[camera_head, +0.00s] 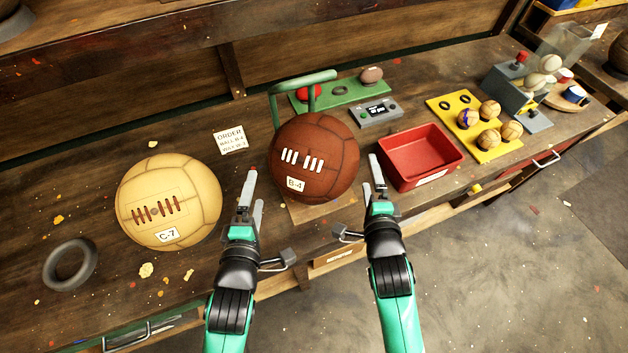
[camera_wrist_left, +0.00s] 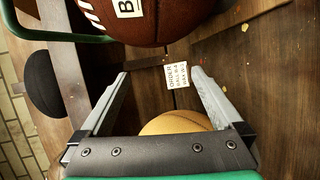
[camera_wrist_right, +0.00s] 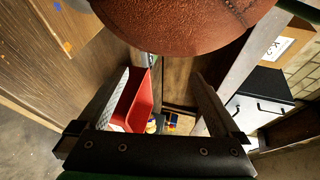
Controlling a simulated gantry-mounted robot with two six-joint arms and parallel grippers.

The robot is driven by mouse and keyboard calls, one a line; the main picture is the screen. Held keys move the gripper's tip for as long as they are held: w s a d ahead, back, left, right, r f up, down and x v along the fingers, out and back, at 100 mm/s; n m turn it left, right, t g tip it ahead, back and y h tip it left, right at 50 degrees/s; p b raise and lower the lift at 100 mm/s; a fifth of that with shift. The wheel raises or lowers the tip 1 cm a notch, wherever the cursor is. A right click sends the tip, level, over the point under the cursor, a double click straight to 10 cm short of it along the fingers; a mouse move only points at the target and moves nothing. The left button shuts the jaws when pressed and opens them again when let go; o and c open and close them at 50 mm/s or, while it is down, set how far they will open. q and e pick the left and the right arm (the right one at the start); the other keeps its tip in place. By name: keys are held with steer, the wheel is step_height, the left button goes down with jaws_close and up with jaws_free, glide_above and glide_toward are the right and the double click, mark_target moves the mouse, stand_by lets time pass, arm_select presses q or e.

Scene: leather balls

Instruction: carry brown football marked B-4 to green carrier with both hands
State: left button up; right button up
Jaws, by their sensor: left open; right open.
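The brown football marked B-4 (camera_head: 335,165) sits upright at the front middle of the bench, with white lacing and its label facing me. It also shows at the top of the left wrist view (camera_wrist_left: 160,20) and the right wrist view (camera_wrist_right: 185,25). My left gripper (camera_head: 251,195) is open and empty to the left of the football. My right gripper (camera_head: 371,178) is open and empty to its right. Neither visibly touches the ball.
A cream ball marked C-7 (camera_head: 168,200) and a dark ring (camera_head: 70,264) lie to the left. An order card (camera_head: 230,139) lies behind. A red bin (camera_head: 418,157), grey device (camera_head: 376,112) and yellow ball tray (camera_head: 489,151) stand to the right.

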steer(key=v, duration=0.5)
steer(key=shift+s+r, duration=0.1)
steer(key=shift+s, duration=0.1)
steer(key=shift+d, duration=0.1)
